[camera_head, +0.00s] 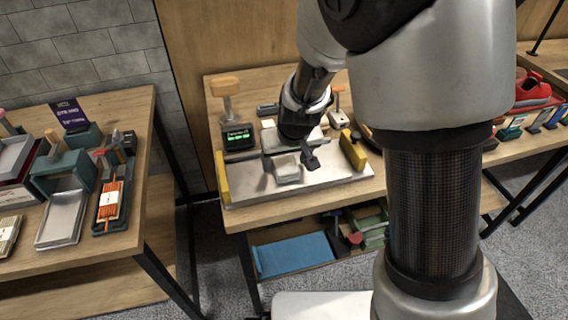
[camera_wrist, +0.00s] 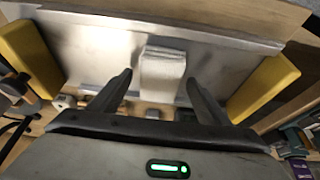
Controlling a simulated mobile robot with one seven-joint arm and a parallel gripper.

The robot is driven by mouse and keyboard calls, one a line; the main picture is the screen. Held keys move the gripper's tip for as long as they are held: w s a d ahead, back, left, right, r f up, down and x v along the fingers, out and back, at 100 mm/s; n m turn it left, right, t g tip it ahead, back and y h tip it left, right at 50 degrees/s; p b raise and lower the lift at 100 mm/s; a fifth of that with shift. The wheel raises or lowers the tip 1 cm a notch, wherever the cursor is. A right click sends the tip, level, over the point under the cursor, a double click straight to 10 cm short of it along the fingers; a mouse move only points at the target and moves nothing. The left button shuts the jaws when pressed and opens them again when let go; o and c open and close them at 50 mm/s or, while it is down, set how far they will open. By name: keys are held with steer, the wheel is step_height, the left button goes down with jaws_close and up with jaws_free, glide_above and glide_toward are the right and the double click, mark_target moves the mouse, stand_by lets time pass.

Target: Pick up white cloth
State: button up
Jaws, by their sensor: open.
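A folded white cloth (camera_wrist: 162,70) lies on a grey metal tray (camera_wrist: 90,55) in the wrist view. In the head view the cloth (camera_head: 287,170) sits near the middle of the tray (camera_head: 335,178). My gripper (camera_wrist: 158,82) is open, with one dark finger on each side of the cloth and gaps between. In the head view my gripper (camera_head: 310,160) hangs over the tray, just above and beside the cloth. I cannot tell how high the fingertips are above the tray.
Yellow blocks stand at the tray's left (camera_head: 222,178) and right (camera_head: 352,150) ends. A small device with a green display (camera_head: 238,137) stands behind the tray. A blue mat (camera_head: 293,254) lies on the shelf below. A side table (camera_head: 120,245) with brushes stands at left.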

mark_target(285, 163)
steer(key=shift+c, duration=0.4)
steer(key=c, duration=1.2)
steer(key=shift+o, duration=0.2)
steer(key=shift+r, duration=0.1)
step_height(285, 163, up, 10)
steer(key=p, duration=0.3)
steer(key=s+d+r+m+p, duration=0.1)
steer(key=s+d+p, duration=0.1)
steer(key=d+p, duration=0.4)
steer(key=s+d+r+m+h+p, duration=0.1)
steer(key=s+d+m+p, duration=0.1)
steer(key=d+p, duration=0.3)
steer(key=d, duration=0.3)
steer(key=shift+s+r+p, duration=0.35)
steer(key=shift+r, duration=0.05)
